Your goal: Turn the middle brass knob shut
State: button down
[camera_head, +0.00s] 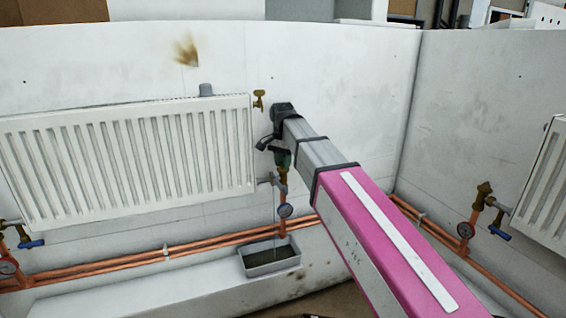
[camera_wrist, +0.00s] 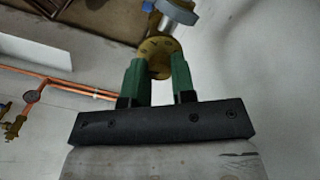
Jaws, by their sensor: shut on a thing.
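The middle brass knob (camera_wrist: 158,46) is round and sits between the green fingertips of my gripper (camera_wrist: 158,66) in the wrist view. My gripper is shut on it, with a finger on each side. The fingers hide parts of its edge. In the head view my gripper (camera_head: 283,158) is just right of the left radiator's lower right corner, and the brass (camera_head: 284,173) shows a little below the green fingers. A grey fitting (camera_wrist: 178,11) lies beyond the knob. A thin pale line, like water, runs down from the valve.
A grey tray (camera_head: 270,259) holding dark liquid stands on the ledge below. A white radiator (camera_head: 130,155) is at left; another brass valve (camera_head: 484,190) is at right. Copper pipes (camera_head: 130,261) run along the wall. A gauge (camera_head: 285,210) hangs below the knob.

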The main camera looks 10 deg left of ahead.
dwell(0.3)
jog(key=c, duration=0.9)
grip_release()
jog(key=shift+c, duration=0.2)
jog(key=shift+r, duration=0.15)
notch_tip(320, 180, up, 10)
jog(key=shift+a+r, duration=0.15)
jog(key=shift+r, duration=0.1)
